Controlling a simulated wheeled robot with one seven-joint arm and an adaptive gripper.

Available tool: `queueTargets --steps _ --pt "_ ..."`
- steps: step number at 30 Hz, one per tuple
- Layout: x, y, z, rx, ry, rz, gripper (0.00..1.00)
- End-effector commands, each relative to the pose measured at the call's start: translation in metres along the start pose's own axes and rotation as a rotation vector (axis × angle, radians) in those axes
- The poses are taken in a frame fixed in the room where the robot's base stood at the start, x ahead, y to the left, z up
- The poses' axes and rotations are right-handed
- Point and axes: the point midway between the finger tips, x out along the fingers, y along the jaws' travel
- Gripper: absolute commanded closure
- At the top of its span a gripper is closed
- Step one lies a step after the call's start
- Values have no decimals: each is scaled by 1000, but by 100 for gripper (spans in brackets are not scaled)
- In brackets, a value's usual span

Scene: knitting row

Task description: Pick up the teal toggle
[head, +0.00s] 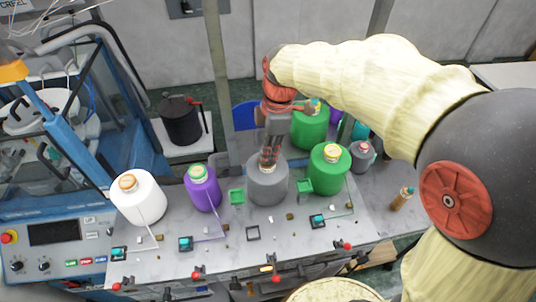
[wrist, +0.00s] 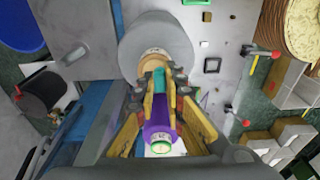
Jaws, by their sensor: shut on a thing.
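A teal piece (wrist: 159,82), which looks like the teal toggle, is between the two fingertips in the wrist view. My gripper (head: 268,163) is shut on it, at the top of the grey cone (head: 267,186) in the head view; I cannot tell whether it touches the cone. The held piece is hidden by the fingers in the head view. On the machine's front, dark boxes with teal toggles sit at the left (head: 118,253), left of middle (head: 185,243) and right (head: 318,221). Between the last two is a dark square frame (head: 253,233) with no teal in it.
Small green boxes (head: 305,186) stand between cones. Red-knobbed levers (head: 275,279) line the front edge. A brown bottle (head: 402,198) stands at the right.

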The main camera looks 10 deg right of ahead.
Motion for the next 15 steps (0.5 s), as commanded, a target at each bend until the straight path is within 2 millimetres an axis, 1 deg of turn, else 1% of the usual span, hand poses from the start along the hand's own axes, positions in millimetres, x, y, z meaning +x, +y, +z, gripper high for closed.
queueTargets --steps 4,6,11,15 --pt "-16 1 -2 -1 0 5 97" --pt "-28 -1 -1 0 0 6 97" --pt "-60 -22 11 2 0 7 97" --pt "-91 -43 22 2 0 8 97"
